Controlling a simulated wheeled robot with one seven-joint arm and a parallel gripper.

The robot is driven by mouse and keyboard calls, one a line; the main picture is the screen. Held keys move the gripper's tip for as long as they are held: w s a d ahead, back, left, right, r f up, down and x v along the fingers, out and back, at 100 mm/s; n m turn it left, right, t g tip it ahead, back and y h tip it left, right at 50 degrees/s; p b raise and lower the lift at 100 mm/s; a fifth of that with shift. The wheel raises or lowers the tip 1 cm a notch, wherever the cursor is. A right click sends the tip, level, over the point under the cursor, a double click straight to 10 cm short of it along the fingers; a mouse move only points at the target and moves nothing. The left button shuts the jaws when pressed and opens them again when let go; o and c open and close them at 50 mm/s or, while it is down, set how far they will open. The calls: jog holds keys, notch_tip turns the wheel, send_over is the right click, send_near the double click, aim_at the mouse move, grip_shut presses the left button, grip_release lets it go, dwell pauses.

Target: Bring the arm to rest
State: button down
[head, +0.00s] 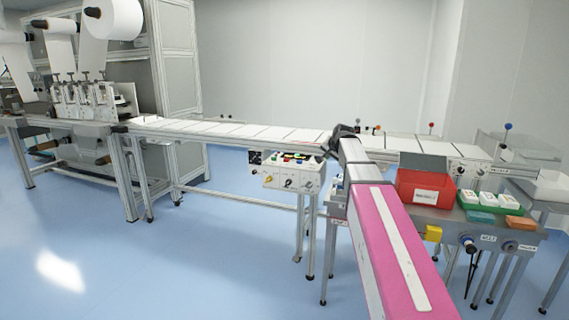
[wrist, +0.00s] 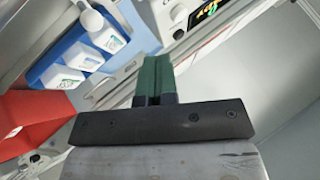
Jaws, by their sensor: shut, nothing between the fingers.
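My arm reaches out across the line in the head view, with its pink link in the foreground. My gripper (head: 343,134) is the dark part at its far end, small and partly hidden by the arm, near the right end of the white-topped conveyor (head: 240,129). In the wrist view my gripper (wrist: 156,65) shows its green fingers side by side and shut, with nothing between them. I cannot tell how far it is from the conveyor.
A red bin (head: 424,188) and a green tray (head: 482,208) with white packs stand right of my arm. The red bin (wrist: 35,112) and a blue tray (wrist: 62,50) show left of the fingers. A control box (head: 286,173) hangs below the conveyor. Blue floor (head: 200,260) is open at left.

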jog(key=s+f+n+g+h, duration=0.1)
jog(key=s+f+g, duration=0.1)
jog(key=s+f, duration=0.75)
jog(key=s+f+n+g, duration=0.2)
jog(key=s+f, duration=0.5)
jog(key=f, duration=0.6)
jog(key=s+f+n+g, duration=0.1)
jog(key=s+f+g, duration=0.1)
jog(key=s+f, duration=0.4)
jog(key=s+f+n+g+h, duration=0.1)
jog(key=s+f+g, duration=0.1)
jog(key=s+f, duration=0.5)
jog(key=s, duration=0.5)
jog(key=shift+s+n+g+h, duration=0.3)
jog(key=shift+s+n+g, duration=0.05)
jog(key=shift+n+g, duration=0.05)
